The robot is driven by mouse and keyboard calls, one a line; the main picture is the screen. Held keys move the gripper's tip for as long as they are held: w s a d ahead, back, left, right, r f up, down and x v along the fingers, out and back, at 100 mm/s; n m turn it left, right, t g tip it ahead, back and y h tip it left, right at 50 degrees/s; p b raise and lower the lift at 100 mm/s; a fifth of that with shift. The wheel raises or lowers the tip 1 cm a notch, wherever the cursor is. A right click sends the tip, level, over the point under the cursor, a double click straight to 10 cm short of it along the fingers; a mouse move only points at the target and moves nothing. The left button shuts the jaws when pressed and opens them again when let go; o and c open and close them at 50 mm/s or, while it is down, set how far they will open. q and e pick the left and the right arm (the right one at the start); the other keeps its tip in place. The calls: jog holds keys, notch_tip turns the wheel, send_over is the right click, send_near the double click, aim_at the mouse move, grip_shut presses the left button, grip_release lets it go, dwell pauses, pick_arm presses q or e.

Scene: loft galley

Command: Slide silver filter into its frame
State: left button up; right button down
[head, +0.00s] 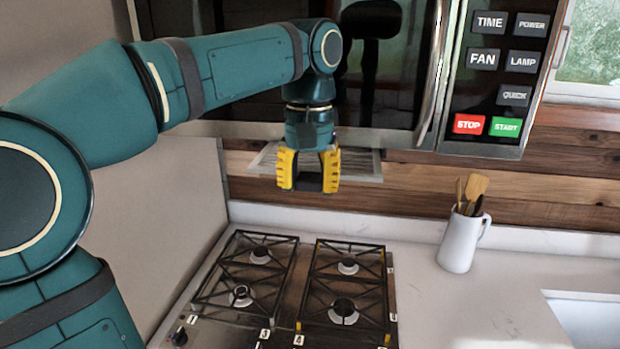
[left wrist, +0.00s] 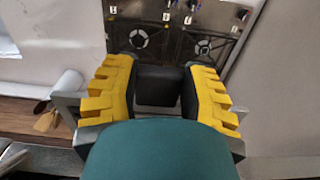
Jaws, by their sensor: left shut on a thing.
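The silver filter (head: 361,164) is a flat, slatted panel just below the microwave's underside in the head view. My left gripper (head: 308,182) hangs fingers down in front of it, covers its middle and is shut on it. The contact itself is hidden. In the left wrist view the yellow fingers (left wrist: 160,92) stand apart with a dark block between them, and grey edges show on both sides of the gripper. The filter's frame under the microwave is mostly hidden, so I cannot tell how far the filter sits in it. My right gripper is not in view.
The microwave (head: 400,70) with its button panel is right behind and above the left arm. A gas hob (head: 300,285) lies below. A white jug (head: 461,242) with wooden utensils stands to the right. A side wall is close at the left.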

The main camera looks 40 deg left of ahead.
aim_at(313, 172)
pick_arm(q)
jog(key=shift+s+d+b, duration=0.2)
jog(key=shift+s+d, duration=0.3)
jog(key=shift+s, duration=0.3)
jog(key=shift+s+d+b, duration=0.25)
jog(key=shift+s+d, duration=0.2)
jog(key=shift+s, duration=0.35)
jog(key=shift+s+d+b, duration=0.2)
jog(key=shift+s+d, duration=0.3)
jog(key=shift+s, duration=0.3)
jog(key=shift+p, duration=0.35)
dwell(0.8)
jog(key=shift+w+a+p, duration=0.45)
jog(key=shift+w+a, duration=0.05)
jog(key=shift+w, duration=0.35)
jog(key=shift+w+a+p, duration=0.5)
jog(key=shift+w+a, duration=0.05)
jog(key=shift+w, duration=0.25)
jog(key=shift+w+a+p, duration=0.45)
jog(key=shift+w+a, duration=0.05)
jog(key=shift+w, duration=0.35)
dwell(0.4)
jog(key=shift+w+a+p, duration=0.2)
jog(key=shift+w+a, duration=0.3)
jog(key=shift+w, duration=0.3)
jog(key=shift+w+a+p, duration=0.2)
jog(key=shift+w+a, duration=0.25)
jog(key=shift+w, duration=0.3)
